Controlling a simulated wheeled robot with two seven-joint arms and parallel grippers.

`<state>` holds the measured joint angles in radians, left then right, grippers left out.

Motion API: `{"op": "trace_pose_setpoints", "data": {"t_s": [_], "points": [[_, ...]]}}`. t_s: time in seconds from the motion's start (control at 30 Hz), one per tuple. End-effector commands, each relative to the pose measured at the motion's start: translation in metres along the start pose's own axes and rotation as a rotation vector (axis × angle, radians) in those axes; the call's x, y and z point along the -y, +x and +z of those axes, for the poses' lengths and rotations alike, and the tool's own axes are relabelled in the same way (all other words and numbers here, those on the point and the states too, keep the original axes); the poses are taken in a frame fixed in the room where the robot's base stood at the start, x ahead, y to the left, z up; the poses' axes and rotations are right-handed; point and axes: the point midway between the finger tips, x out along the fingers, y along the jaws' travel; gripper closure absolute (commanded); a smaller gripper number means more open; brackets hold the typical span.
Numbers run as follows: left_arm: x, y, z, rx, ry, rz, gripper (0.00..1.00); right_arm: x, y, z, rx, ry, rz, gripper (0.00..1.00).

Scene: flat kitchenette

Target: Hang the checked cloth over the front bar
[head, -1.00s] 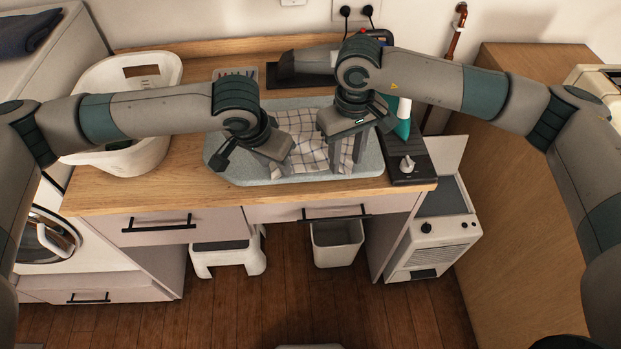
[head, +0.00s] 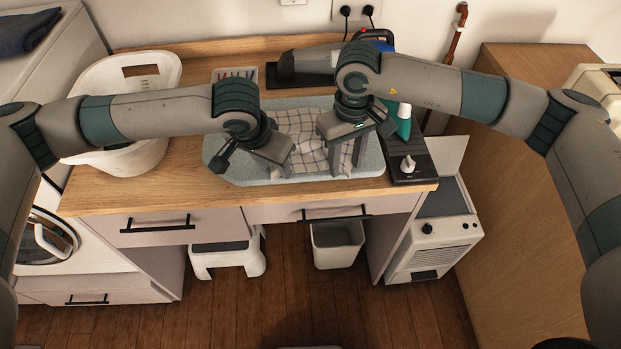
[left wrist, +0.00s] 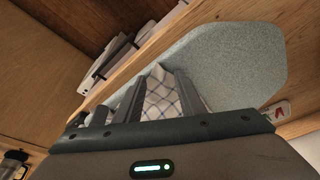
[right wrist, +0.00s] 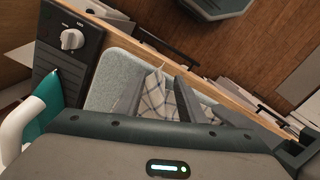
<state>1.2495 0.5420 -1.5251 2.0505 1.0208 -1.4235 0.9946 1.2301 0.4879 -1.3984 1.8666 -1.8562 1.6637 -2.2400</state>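The checked cloth (head: 312,140), white with dark lines, lies rumpled on a grey mat (head: 228,166) on the counter. The front bar seems to be the black handle (head: 335,214) on the drawer front below it. My left gripper (head: 283,168) is at the cloth's left part; its fingers are apart, with cloth showing between them in the left wrist view (left wrist: 160,95). My right gripper (head: 348,165) is over the cloth's right part, fingers apart, with cloth showing between them in the right wrist view (right wrist: 158,100). Whether the fingertips touch the cloth is unclear.
A white basket (head: 125,165) stands left on the counter. A green-and-white bottle (head: 403,122) and a black panel with a knob (head: 410,172) are at the right. A second handle (head: 158,224) is at the left. A stool (head: 228,258) and bin (head: 337,250) stand below.

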Motion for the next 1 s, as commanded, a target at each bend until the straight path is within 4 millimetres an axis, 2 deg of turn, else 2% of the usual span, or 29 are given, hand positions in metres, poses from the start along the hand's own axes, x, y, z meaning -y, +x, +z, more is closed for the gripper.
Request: {"op": "trace_pose_setpoints", "data": {"t_s": [0.53,0.57,0.83,1.0], "points": [[0.0,0.0,0.0,0.0,0.0,0.0,0.64,-0.0002,0.006,0.0002,0.001,0.0,0.0,0.64],[0.0,0.0,0.0,0.0,0.0,0.0,0.65,-0.0002,0.006,0.0002,0.001,0.0,0.0,0.65],[0.0,0.0,0.0,0.0,0.0,0.0,0.98,-0.0002,0.0059,0.0002,0.0,0.0,0.0,0.98],[0.0,0.0,0.0,0.0,0.0,0.0,1.0,-0.0001,0.0058,0.0002,0.0,0.0,0.0,1.0]]}}
